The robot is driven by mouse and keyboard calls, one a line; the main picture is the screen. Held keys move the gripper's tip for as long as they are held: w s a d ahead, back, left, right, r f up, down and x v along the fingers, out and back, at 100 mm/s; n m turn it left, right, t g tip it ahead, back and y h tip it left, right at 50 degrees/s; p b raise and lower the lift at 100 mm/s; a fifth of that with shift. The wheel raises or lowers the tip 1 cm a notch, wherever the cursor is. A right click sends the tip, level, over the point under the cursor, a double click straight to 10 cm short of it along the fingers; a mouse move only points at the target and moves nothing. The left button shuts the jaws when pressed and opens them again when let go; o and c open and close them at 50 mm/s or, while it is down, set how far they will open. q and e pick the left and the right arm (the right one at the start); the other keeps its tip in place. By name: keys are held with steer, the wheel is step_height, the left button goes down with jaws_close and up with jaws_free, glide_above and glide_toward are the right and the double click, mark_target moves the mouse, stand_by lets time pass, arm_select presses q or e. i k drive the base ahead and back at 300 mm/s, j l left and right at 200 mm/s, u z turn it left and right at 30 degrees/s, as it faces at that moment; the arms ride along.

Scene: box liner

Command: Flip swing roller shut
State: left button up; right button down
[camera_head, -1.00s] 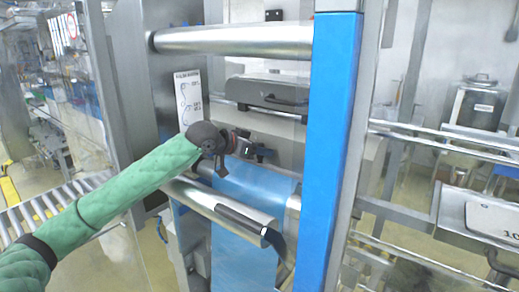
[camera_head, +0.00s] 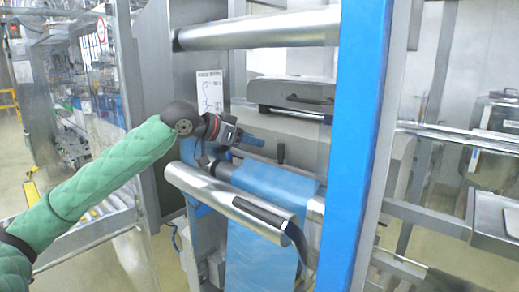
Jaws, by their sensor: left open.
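The swing roller (camera_head: 215,198) is a shiny metal cylinder with a black strip near its right end. It slants down to the right in front of the blue film (camera_head: 262,250). A second roller (camera_head: 316,208) shows partly behind it, with the film over it. My left gripper (camera_head: 262,148) is open and empty, above and behind the swing roller as seen here, apart from it in the picture. How far it is from the roller in depth I cannot tell. My right gripper is not in view.
A thick upper roller (camera_head: 260,30) crosses above my left arm. A blue post (camera_head: 356,140) stands to the right of the rollers. A grey lidded unit (camera_head: 290,95) sits behind. A steel side plate and clear panel stand at the left.

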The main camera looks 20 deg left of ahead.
mark_target(280, 226)
steer(key=k+j, duration=0.8)
steer(key=j, duration=0.1)
